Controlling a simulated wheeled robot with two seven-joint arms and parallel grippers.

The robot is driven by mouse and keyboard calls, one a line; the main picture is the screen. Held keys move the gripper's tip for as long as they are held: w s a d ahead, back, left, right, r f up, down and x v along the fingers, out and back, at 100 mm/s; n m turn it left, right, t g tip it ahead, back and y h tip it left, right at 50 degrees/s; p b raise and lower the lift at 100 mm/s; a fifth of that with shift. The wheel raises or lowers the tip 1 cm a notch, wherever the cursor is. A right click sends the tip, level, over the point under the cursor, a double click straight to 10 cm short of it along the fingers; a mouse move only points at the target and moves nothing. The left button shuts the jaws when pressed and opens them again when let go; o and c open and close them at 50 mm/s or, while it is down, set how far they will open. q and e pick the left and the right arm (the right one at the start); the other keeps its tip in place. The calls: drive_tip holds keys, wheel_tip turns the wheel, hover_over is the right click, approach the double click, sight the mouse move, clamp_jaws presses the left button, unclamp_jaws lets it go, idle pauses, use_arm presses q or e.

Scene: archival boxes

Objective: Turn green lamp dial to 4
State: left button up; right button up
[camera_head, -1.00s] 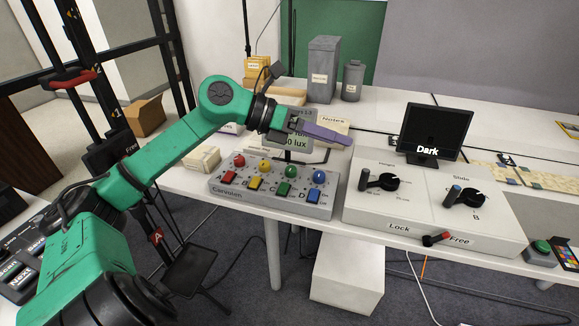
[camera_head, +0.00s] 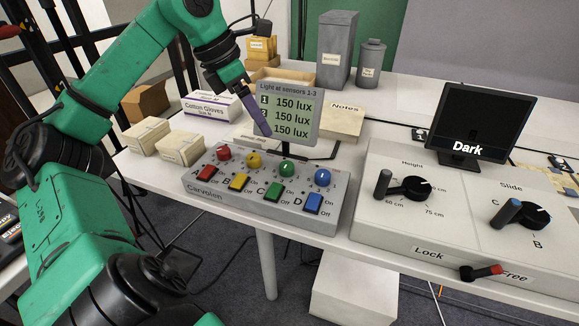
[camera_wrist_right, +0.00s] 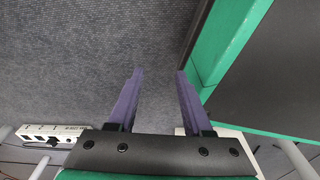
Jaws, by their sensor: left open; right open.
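The green lamp dial (camera_head: 287,168) is a round knob on the grey Carvolen control box (camera_head: 265,216), between the yellow dial (camera_head: 253,160) and the blue dial (camera_head: 322,177). A green switch (camera_head: 274,191) sits in front of it. Its number marks are too small to read. My left gripper (camera_head: 265,131) points down above the back of the box, up and left of the green dial and apart from it. Its purple fingers overlap in this view. My right gripper (camera_wrist_right: 158,73) is open and empty over grey floor in the right wrist view.
A light display (camera_head: 291,118) reading 150 lux on three lines stands behind the box. A white Height and Slide panel (camera_head: 450,215) with a black Dark screen (camera_head: 480,125) is to the right. Small boxes (camera_head: 180,147) and a glove box (camera_head: 212,106) stand left.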

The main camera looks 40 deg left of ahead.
use_arm(q)
approach(286, 164)
drive_tip(key=shift+x, duration=1)
drive_tip(key=x, duration=0.7)
clamp_jaws()
use_arm(e)
drive_tip(key=shift+w, duration=0.25)
